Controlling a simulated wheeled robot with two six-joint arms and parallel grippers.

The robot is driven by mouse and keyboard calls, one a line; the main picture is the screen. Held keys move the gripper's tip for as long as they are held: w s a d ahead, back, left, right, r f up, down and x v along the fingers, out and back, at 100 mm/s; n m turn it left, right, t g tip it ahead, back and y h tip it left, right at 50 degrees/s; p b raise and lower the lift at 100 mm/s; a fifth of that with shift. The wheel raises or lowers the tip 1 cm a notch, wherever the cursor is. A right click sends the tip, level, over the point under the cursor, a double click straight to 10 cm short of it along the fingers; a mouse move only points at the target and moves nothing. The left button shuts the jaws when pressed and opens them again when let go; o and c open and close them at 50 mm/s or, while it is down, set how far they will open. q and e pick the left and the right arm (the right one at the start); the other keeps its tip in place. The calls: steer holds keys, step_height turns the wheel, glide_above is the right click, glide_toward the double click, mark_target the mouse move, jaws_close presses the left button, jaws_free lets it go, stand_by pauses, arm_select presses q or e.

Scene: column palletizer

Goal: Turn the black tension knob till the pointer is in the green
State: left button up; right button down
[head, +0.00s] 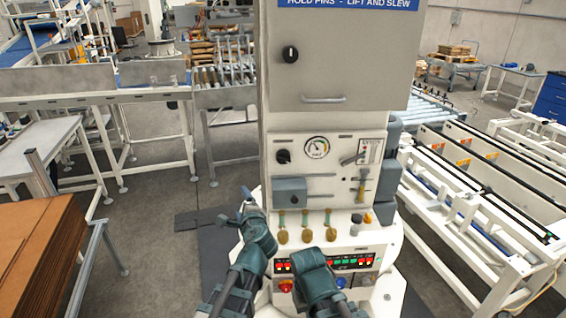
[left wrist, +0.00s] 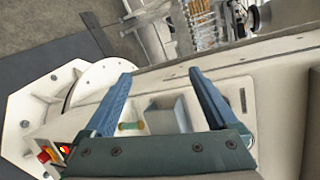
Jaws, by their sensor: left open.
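The black tension knob (head: 283,156) sits on the pale panel of the column, left of a round white dial gauge (head: 317,147). The gauge has a dark pointer and coloured marks, too small to read against the green. My left gripper (head: 246,194) is below and left of the knob, apart from it, beside the column. In the left wrist view my left gripper (left wrist: 160,77) is open with nothing between its fingertips. I cannot make out the knob in that view. My right gripper (head: 305,258) is low in front of the console; its fingers cannot be made out.
A grey box (head: 290,192) juts from the panel below the knob; it also shows in the left wrist view (left wrist: 168,116). Another black knob (head: 290,54) is on the door above.

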arm_select(q)
steer(key=w+d+r+m+t+h, duration=0.2)
steer(key=d+r+m+t+h, duration=0.2)
steer(key=d+m, duration=0.7)
steer(key=shift+d+r+h, duration=0.4)
steer(key=shift+r+h, duration=0.3)
steer(key=shift+r, duration=0.15)
steer(key=shift+w, duration=0.2)
